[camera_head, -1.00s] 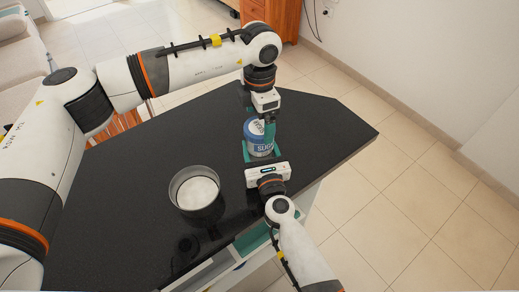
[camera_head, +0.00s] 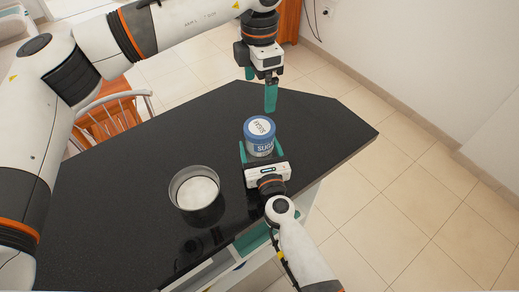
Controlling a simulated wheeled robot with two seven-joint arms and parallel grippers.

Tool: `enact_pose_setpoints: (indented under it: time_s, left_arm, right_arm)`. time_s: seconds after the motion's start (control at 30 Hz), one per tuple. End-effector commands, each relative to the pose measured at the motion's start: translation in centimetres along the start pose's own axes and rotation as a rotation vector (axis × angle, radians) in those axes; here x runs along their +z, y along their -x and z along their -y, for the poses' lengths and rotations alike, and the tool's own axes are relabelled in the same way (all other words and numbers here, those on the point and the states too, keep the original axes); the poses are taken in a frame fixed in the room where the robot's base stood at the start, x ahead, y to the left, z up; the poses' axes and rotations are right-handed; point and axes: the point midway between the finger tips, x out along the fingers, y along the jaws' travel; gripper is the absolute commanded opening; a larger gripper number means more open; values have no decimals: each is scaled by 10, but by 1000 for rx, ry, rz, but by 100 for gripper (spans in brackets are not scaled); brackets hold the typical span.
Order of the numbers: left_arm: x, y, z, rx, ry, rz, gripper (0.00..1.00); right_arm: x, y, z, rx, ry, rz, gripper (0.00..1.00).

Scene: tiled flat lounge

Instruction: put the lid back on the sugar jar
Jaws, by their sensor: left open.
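The blue sugar jar (camera_head: 260,147) stands upright on the black counter. Its lid (camera_head: 259,127), blue-rimmed with a white label on top, sits on the jar's mouth and looks level. My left gripper (camera_head: 260,90) is open and empty, raised above and behind the jar, clear of the lid. My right gripper (camera_head: 261,151) comes in from the front, with one green finger on each side of the jar's body, and appears shut on it. The jar's lower front is partly hidden by the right gripper.
An open metal pot (camera_head: 195,196) with white contents stands on the black counter (camera_head: 110,210), left of the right gripper. The counter's angled right edge is near the jar. A chair (camera_head: 112,115) stands behind the counter at the left.

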Motion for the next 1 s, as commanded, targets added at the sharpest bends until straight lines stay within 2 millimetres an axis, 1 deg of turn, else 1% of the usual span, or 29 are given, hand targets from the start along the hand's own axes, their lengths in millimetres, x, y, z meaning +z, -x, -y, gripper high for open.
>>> enact_pose_setpoints:
  time_s: [0.03, 0.07, 0.33, 0.47, 0.57, 0.8, 0.9, 1.0]
  left_arm:
    - [0, 0, 0, 0, 0, 0, 94]
    - [0, 0, 0, 0, 0, 0, 94]
    - [0, 0, 0, 0, 0, 0, 94]
    - [0, -1, 0, 0, 0, 0, 94]
    - [0, -2, 0, 0, 0, 0, 94]
    - [0, -12, 0, 0, 0, 0, 94]
    - [0, -16, 0, 0, 0, 0, 94]
    - [0, -19, 0, 0, 0, 0, 94]
  right_arm:
    - [0, 0, 0, 0, 0, 0, 85]
    - [0, 0, 0, 0, 0, 0, 87]
    - [0, 1, 0, 0, 0, -1, 87]
    - [1, 10, 0, 0, 0, 0, 87]
    - [2, 27, 0, 0, 0, 2, 87]
    - [4, 80, 0, -1, 0, 3, 87]
    - [3, 97, 0, 0, 0, 2, 87]
    - [3, 110, 0, 0, 1, 2, 87]
